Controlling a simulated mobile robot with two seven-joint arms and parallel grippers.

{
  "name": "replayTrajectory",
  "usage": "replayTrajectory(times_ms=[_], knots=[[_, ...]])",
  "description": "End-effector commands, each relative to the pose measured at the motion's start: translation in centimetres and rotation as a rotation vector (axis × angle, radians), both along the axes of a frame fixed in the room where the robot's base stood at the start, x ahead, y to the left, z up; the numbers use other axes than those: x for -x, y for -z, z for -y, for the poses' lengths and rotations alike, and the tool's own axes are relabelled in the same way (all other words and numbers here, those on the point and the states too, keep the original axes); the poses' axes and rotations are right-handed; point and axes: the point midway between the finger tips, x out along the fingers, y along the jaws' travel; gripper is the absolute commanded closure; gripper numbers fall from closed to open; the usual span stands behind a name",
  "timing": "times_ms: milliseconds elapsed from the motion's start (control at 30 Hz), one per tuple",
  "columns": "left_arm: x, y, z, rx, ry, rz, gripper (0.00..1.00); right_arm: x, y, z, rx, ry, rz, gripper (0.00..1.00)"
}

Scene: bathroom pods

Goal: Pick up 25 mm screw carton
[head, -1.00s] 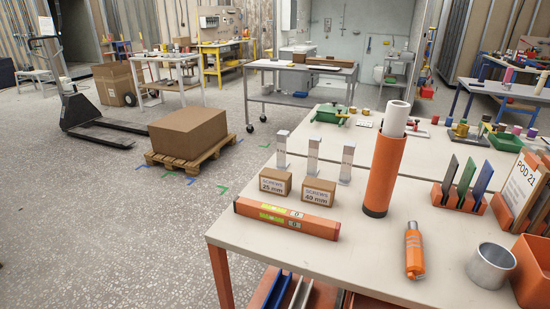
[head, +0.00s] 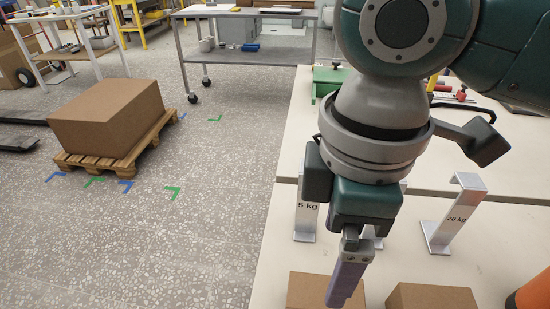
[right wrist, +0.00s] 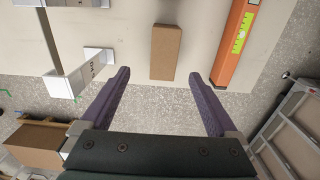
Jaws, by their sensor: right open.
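The 25 mm screw carton (head: 308,290) is the left of two small brown cartons at the bottom of the head view. Its label is not visible, and my gripper partly covers it. My right gripper (head: 346,282) points down over its right part in the head view. In the right wrist view the carton (right wrist: 165,52) lies ahead of the gap between my purple fingers (right wrist: 159,76), which are spread wide with nothing between them. My left gripper is out of view.
The other carton (head: 432,296) stands to the right. Metal brackets marked 5 kg (head: 305,218) and 20 kg (head: 455,212) stand behind the cartons. The orange level (right wrist: 234,45) lies right of the carton in the wrist view. An orange tube (head: 532,290) is at far right.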

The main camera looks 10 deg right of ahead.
Motion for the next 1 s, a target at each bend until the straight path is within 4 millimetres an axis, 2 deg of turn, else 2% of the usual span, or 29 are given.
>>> replayTrajectory(times_ms=[200, 433, 633, 767, 967, 1000], knots=[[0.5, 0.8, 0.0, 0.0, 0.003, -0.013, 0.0, 0.0, 3.3, 0.1, 0.004, 0.0, -0.004, 0.05], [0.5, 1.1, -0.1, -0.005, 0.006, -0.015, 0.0, 0.1, 5.5, -0.1, 0.002, -0.001, -0.003, 0.05], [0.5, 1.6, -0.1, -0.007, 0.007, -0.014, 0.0, 0.1, 8.8, -0.2, 0.003, 0.0, -0.002, 0.05], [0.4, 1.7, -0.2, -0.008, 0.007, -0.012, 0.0, 0.1, 9.6, -0.2, 0.002, -0.001, 0.0, 0.05], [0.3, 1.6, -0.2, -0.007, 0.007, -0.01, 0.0, 0.1, 9.6, -0.2, 0.002, -0.001, 0.002, 0.05], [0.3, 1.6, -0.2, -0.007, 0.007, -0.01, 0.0, 0.1, 9.6, -0.2, 0.002, -0.001, 0.002, 0.08]])
